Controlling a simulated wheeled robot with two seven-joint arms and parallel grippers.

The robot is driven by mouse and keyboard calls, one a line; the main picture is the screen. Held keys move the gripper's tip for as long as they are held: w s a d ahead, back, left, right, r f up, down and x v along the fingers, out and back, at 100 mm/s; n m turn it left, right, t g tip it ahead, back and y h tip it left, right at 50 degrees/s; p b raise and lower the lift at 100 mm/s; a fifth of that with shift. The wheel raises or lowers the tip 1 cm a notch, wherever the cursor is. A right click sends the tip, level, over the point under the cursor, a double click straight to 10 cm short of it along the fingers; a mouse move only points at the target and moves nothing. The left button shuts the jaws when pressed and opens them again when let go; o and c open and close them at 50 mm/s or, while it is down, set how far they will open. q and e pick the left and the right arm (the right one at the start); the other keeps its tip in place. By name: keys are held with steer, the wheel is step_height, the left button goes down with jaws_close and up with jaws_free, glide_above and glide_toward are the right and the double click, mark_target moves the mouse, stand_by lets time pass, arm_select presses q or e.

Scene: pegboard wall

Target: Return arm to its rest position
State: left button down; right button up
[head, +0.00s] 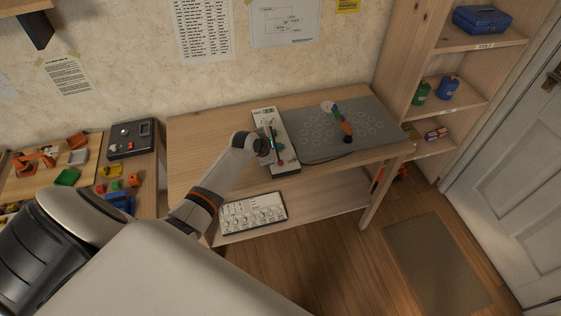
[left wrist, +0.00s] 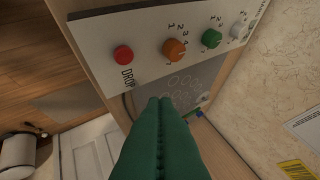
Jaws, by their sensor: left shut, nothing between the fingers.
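A small jointed arm with a green, a blue and an orange part (head: 346,129) stands on a grey mat (head: 378,125) marked with circles. Beside the mat is a white control box (head: 286,164). In the left wrist view its panel (left wrist: 90,34) bears a red button (left wrist: 123,55) labelled DROP, an orange knob (left wrist: 174,49), a green knob (left wrist: 211,39) and a white knob (left wrist: 239,29). My left gripper (head: 270,146) is over the control box and hides part of it. Its green fingers (left wrist: 160,103) are shut and empty, apart from the knobs. My right gripper is out of view.
The mat and box lie on a wooden table (head: 197,130); a white panel with knobs (head: 253,213) lies on its lower shelf. A bench with coloured blocks and a dark box (head: 131,138) stands left. A shelf unit (head: 480,60) stands right.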

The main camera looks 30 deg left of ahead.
arm_select(q)
steer(key=s+d+f+m+g, duration=0.1)
steer(key=s+d+m+g, duration=0.2)
steer(key=s+d+m, duration=1.05)
steer(key=s+d+r+m+g, duration=0.15)
steer(key=s+r+m, duration=0.25)
steer(key=s+m, duration=0.45)
steer(key=s+d+r+m+g, duration=0.15)
steer(key=s+r+m, duration=0.35)
steer(key=s, duration=0.7)
step_height(320, 180, down, 29)
steer(key=m+g+b, duration=0.1)
steer(key=b, duration=0.2)
steer(key=s+a+f+g+b, duration=0.1)
steer(key=s+a+f+b, duration=0.1)
steer(key=s+f, duration=1.5)
step_height(320, 180, down, 2)
steer(key=shift+s+a+f+y, duration=0.15)
steer(key=shift+s+a+y, duration=0.1)
steer(key=shift+y, duration=0.15)
